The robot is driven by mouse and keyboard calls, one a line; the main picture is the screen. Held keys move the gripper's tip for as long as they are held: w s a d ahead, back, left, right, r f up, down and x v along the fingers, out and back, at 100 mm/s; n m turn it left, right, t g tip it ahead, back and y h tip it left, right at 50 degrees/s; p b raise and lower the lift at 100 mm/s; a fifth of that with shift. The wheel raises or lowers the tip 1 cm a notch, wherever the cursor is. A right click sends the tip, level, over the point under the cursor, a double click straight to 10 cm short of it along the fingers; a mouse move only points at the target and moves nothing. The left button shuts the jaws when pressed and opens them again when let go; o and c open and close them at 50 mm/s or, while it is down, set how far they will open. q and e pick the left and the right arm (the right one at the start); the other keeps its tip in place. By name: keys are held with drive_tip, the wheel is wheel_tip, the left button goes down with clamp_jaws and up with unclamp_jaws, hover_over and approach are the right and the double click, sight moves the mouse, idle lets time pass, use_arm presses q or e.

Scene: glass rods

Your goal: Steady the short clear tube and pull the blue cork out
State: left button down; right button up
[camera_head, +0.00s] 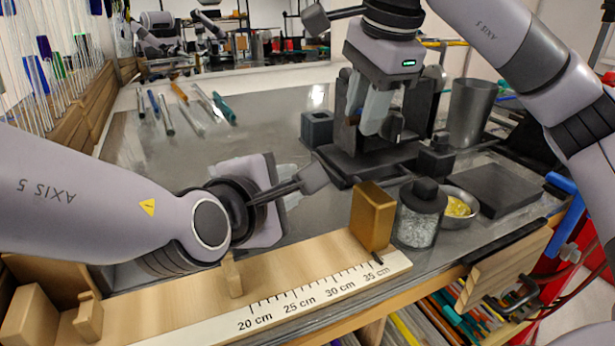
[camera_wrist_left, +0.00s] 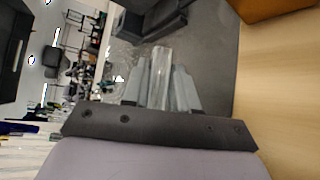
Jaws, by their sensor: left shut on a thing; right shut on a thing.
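My left gripper (camera_head: 290,200) reaches in from the left, low over the grey worktop. In the left wrist view its pale fingers (camera_wrist_left: 162,88) are shut on the short clear tube (camera_wrist_left: 160,65), which points away from the palm. I see no cork on the tube's visible end. My right gripper (camera_head: 372,108) points down in front of the dark stand at the back right, apart from the left one. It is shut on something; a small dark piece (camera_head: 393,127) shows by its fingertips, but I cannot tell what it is. No blue cork can be made out.
A wooden board with a ruler (camera_head: 320,294) and a brown block (camera_head: 372,217) lies along the front edge. A lidded jar (camera_head: 419,222), a bowl of yellow bits (camera_head: 460,207) and a metal cup (camera_head: 472,112) stand at right. Several rods lie on the back left worktop.

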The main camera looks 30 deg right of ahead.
drive_tip(key=shift+r, duration=0.3)
use_arm(q)
drive_tip(key=c, duration=0.8)
unclamp_jaws()
drive_tip(key=v, duration=1.2)
